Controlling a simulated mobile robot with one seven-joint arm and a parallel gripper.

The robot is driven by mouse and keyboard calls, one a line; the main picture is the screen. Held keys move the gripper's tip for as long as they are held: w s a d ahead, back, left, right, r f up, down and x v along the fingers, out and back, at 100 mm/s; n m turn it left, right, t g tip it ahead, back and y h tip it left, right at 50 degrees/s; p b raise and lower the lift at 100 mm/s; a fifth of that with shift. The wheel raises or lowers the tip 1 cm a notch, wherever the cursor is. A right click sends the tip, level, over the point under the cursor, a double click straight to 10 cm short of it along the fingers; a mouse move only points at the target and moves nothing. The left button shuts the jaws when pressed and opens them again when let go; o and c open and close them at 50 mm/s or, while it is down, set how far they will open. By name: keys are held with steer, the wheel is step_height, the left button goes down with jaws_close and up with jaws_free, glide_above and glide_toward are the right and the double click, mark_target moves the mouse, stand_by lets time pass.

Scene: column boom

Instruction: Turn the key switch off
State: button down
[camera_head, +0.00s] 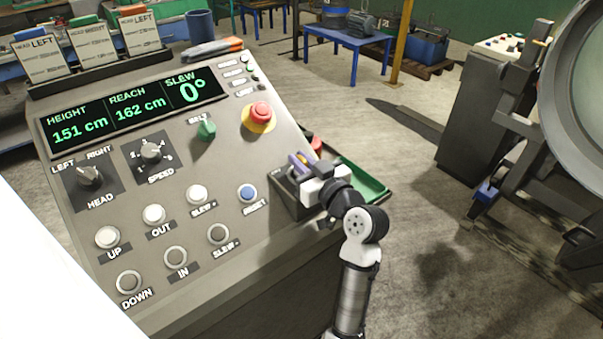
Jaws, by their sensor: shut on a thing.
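The key switch (284,175) sits on a dark plate at the lower right of the grey sloping control panel. A small purple and yellow piece, which looks like the key's tag or head (297,162), shows there. My gripper (303,174) is at the key switch, reaching in from the right, with its jaws shut on the key. The jaws and wrist hide most of the key and part of the plate, so I cannot tell which way the key is turned.
A red emergency stop (261,112) and a green knob (206,129) stand above and left of my gripper. The blue reset button (247,193) is close on the left. A green tray (366,183) lies just right of my gripper. The panel display (135,108) is lit.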

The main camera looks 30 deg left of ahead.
steer(key=n+g+b, duration=0.2)
steer(key=n+g+y+b, duration=0.1)
steer(key=g+b, duration=0.1)
steer(key=g, duration=0.1)
steer(key=n+g+b, duration=0.2)
steer(key=g, duration=0.1)
steer(key=shift+w+f+n+b, duration=0.1)
steer(key=shift+f+n+b, duration=0.15)
steer(key=shift+n+b, duration=0.05)
steer(key=shift+r+n+g+h+b, duration=0.15)
steer(key=shift+n+g+b, duration=0.6)
steer(key=shift+g, duration=0.55)
steer(key=shift+n+g+h+b, duration=0.15)
steer(key=shift+n+g+b, duration=0.55)
steer(key=shift+g, duration=0.6)
steer(key=shift+n+g, duration=0.25)
steer(key=shift+g, duration=0.05)
steer(key=c, duration=1.5)
jaws_free()
steer(key=shift+a, duration=0.1)
steer(key=b+v, duration=0.2)
steer(key=v, duration=1.2)
steer(key=shift+r+b, duration=0.25)
steer(key=shift+b, duration=0.15)
